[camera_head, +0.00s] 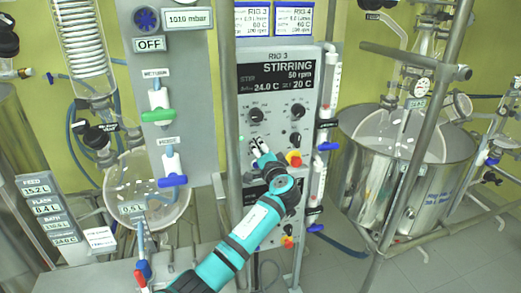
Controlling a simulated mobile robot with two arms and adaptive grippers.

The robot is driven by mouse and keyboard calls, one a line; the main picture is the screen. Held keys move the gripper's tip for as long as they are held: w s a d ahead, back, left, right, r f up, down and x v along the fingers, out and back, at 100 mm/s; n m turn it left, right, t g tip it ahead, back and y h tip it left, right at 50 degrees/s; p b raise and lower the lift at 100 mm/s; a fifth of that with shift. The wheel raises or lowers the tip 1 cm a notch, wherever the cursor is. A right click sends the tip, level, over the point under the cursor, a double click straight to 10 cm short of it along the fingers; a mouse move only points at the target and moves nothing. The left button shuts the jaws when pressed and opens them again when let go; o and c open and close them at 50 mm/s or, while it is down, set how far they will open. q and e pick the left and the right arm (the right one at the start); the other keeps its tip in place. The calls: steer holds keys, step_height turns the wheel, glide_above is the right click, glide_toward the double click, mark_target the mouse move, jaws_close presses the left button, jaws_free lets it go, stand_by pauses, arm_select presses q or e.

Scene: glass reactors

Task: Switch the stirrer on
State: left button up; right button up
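The control panel marked RIG 3 (278,57) stands upright in the middle of the head view. Its dark display (276,76) reads STIRRING, 50 rpm, with 24.0 C and 20 C below. Under the display are dark knobs, among them an upper right knob (297,110) and a lower right knob (295,139). A small green light (241,139) shows at the panel's left.
Blue-handled valves (327,124) line the panel's right edge. A glass flask (147,190) stands left, and a large steel vessel (430,190) stands right. A grey post (230,100) runs left of the panel.

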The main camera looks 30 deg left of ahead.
arm_select(q)
steer(key=v, duration=1.2)
steer(key=d+f+m+g+h+b, duration=0.1)
steer(key=d+f+m+h, duration=0.15)
steer(key=f, duration=1.05)
steer(key=d+f+m+h+b, duration=0.1)
steer(key=f+m+h, duration=0.15)
steer(key=f, duration=1.15)
steer(key=s+d+f+g+h, duration=0.1)
steer(key=s+f+h, duration=0.1)
steer(key=s+f, duration=0.35)
steer(key=s+d+f+g+h+b, duration=0.1)
steer(key=s+f, duration=0.1)
steer(key=f, duration=0.7)
steer(key=s+d+f+g+h, duration=0.1)
steer(key=s+f+g+h, duration=0.1)
steer(key=s+f, duration=0.35)
steer(key=s+d+f+n+g+h+b, duration=0.1)
steer(key=s+d+f+n+g+h, duration=0.15)
steer(key=s+f, duration=1.55)
steer(key=s+f+n+g, duration=0.1)
steer(key=s+f, duration=0.2)
steer(key=s, duration=0.8)
steer(key=s+f+n+g+h+b, duration=0.1)
steer(key=s+f, duration=0.3)
steer(key=s, duration=0.7)
steer(key=shift+s+d+g, duration=0.2)
steer(key=shift+d+g, duration=0.25)
steer(key=shift+g, duration=0.2)
